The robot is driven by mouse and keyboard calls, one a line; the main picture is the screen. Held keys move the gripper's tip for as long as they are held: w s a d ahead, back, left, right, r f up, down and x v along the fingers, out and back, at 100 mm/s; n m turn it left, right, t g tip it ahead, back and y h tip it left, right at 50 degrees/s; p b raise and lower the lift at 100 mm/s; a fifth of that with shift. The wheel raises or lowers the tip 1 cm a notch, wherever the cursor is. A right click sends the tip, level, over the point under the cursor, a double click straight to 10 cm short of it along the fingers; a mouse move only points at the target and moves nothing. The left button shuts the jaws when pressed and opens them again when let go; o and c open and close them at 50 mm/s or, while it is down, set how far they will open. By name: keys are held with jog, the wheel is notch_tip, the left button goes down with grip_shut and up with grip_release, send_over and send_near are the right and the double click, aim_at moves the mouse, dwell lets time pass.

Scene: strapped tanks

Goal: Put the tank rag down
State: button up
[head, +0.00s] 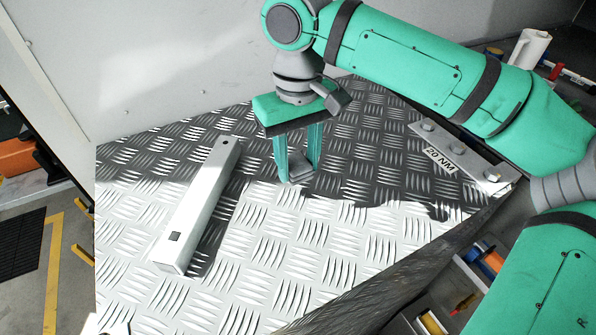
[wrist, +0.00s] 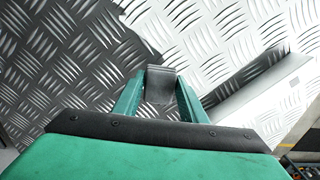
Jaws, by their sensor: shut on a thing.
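My gripper (head: 298,173) points down over the patterned metal plate and is shut on a small grey piece, the tank rag (head: 300,170). In the wrist view the rag (wrist: 160,85) shows as a grey, slightly curved piece between the green fingers (wrist: 161,80). Its lower end is at or very close to the plate (head: 275,240); I cannot tell if it touches. The fingers hide part of it. No tank is in view.
A pale metal bar (head: 200,205) with square holes lies on the plate left of my gripper. A bolted strip marked "20 NM" (head: 455,160) lies at the right edge. The plate's front middle is clear. A pale wall (head: 150,60) stands behind.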

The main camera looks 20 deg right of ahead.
aim_at(298, 163)
jog(key=shift+f, duration=1.6)
jog(key=shift+f, duration=0.15)
jog(key=o, duration=1.2)
